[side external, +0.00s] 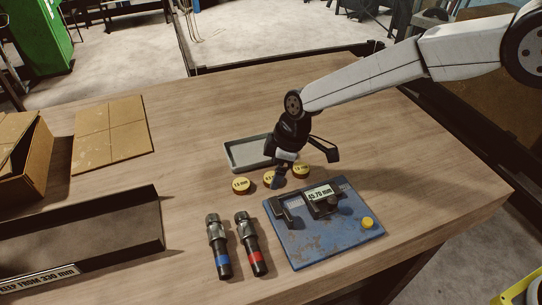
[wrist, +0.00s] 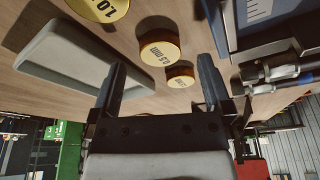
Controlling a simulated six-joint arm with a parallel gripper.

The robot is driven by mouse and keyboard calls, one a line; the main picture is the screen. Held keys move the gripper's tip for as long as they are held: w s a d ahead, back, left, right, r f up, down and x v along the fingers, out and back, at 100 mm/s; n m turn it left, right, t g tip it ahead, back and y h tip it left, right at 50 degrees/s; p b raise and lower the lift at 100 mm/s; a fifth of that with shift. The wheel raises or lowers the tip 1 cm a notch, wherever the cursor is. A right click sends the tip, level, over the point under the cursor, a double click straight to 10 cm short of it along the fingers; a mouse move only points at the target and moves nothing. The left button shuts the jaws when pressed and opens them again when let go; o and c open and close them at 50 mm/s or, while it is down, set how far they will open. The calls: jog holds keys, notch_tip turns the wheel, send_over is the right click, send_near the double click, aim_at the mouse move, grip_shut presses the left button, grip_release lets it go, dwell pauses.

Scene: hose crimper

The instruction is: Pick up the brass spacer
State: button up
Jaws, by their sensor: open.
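Three round brass spacers with yellow labelled tops lie in a row on the table. In the side view they are the left spacer (side external: 241,185), the middle spacer (side external: 272,180), partly hidden by a finger, and the right spacer (side external: 302,170). The wrist view shows a large spacer (wrist: 99,10) at the top edge, a middle one (wrist: 159,50) and a smaller one (wrist: 180,76). My gripper (side external: 305,167) is open and empty, low over the row. In the wrist view the middle and smaller spacers appear between its fingers (wrist: 160,66). I cannot tell if it touches any.
A grey tray (side external: 233,157) lies behind the spacers. The blue crimper plate (side external: 308,240) is in front at right. Two dark hose fittings, one blue-banded (side external: 219,245) and one red-banded (side external: 251,243), lie in front. A dark bin (side external: 110,226) is at left. Clear table lies at far right.

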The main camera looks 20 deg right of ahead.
jog(key=shift+x, duration=1.05)
grip_shut()
